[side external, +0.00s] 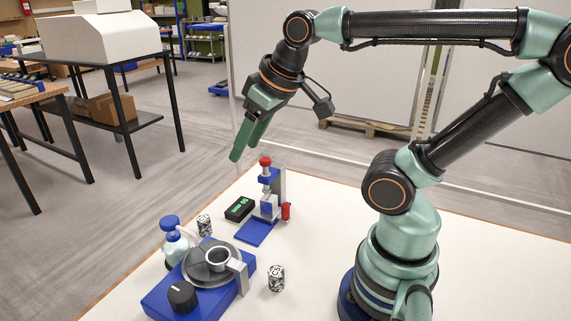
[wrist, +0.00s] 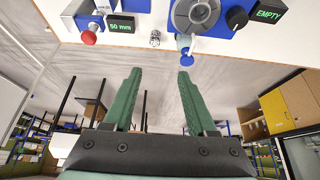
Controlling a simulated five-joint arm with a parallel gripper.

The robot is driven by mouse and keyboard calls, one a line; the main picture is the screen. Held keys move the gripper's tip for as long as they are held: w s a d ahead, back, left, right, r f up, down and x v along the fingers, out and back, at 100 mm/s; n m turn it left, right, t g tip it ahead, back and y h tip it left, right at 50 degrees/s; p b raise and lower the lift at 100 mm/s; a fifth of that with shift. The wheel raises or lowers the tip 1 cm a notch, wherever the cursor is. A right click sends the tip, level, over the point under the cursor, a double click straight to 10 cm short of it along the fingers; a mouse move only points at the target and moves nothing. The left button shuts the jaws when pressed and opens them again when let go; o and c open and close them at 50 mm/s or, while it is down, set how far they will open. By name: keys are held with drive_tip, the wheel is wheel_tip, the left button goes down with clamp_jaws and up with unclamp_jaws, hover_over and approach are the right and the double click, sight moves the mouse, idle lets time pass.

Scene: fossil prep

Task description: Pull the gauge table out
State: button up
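The gauge in the side view has a blue base (side external: 257,231), a grey column, a red top knob (side external: 265,161) and a red side knob (side external: 286,211). I cannot clearly tell which part is its table. Its black display (side external: 239,209) also shows in the wrist view (wrist: 121,26), reading 50 mm. One red knob (wrist: 89,38) shows there at the upper left. My gripper (side external: 236,157) hangs in the air above and behind the gauge, fingers tilted down, touching nothing. In the wrist view my gripper (wrist: 158,72) has its two green fingers apart, with nothing between them.
A blue turntable unit (side external: 212,300) with a grey disc and black knob (side external: 182,296) stands nearer the camera. Beside it are a blue-capped bottle (side external: 175,246) and two patterned cylinders (side external: 205,225) (side external: 276,278). The white table (side external: 330,215) is clear right of the gauge.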

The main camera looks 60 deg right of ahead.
wheel_tip(320, 180, up, 3)
drive_tip(key=n+g, duration=0.6)
drive_tip(key=n, duration=0.2)
hover_over(286, 205)
wheel_tip(286, 205, down, 14)
wheel_tip(286, 205, down, 13)
drive_tip(key=shift+w+r, duration=0.1)
drive_tip(key=shift+r, duration=0.1)
clamp_jaws()
idle(1.2)
